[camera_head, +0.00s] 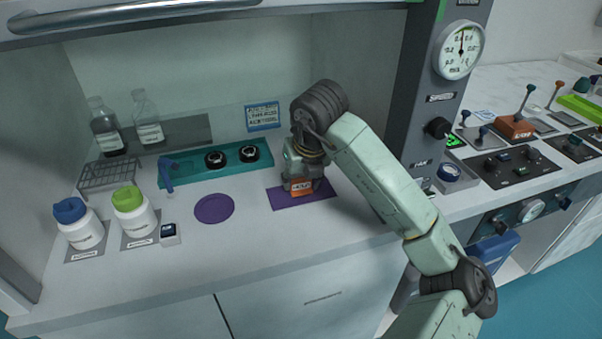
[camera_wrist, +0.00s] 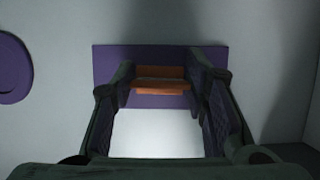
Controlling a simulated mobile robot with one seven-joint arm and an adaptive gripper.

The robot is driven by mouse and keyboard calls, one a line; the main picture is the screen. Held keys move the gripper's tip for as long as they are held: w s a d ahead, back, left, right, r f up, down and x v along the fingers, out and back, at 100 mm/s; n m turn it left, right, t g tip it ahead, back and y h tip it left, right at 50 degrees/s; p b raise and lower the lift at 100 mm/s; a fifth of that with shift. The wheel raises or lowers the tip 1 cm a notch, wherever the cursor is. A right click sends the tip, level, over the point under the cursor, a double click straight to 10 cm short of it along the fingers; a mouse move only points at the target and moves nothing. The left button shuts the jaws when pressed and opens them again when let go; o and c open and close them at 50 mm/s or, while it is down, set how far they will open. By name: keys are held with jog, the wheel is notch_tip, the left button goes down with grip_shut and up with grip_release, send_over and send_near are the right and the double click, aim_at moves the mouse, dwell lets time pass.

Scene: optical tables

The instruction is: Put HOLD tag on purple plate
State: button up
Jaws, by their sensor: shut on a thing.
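An orange tag (camera_head: 301,187) with pale lettering, too small to read surely, is between the fingers of my gripper (camera_head: 300,181). In the wrist view the orange tag (camera_wrist: 160,84) shows between the two dark fingers of my gripper (camera_wrist: 160,90), which is shut on it. A flat purple rectangular plate (camera_head: 322,200) lies on the worktop under the gripper. It also shows in the wrist view (camera_wrist: 108,65), behind and around the tag. I cannot tell whether the tag touches the plate. A round purple disc (camera_head: 214,208) lies to the left, apart from the gripper.
A teal tray (camera_head: 188,173) with two black round parts stands behind. White jars with blue (camera_head: 82,226) and green (camera_head: 134,214) lids, a wire rack (camera_head: 108,177) and glass bottles are at left. The hood's right post (camera_head: 424,110) is beside my arm. The front worktop is clear.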

jog(key=shift+f, duration=0.2)
jog(key=o, duration=0.9)
jog(key=shift+b, duration=0.3)
jog(key=shift+o, duration=0.2)
jog(key=shift+r, duration=0.1)
jog(key=shift+r+p, duration=0.15)
jog(key=shift+p, duration=0.15)
jog(key=b+v, duration=0.3)
jog(key=v, duration=0.9)
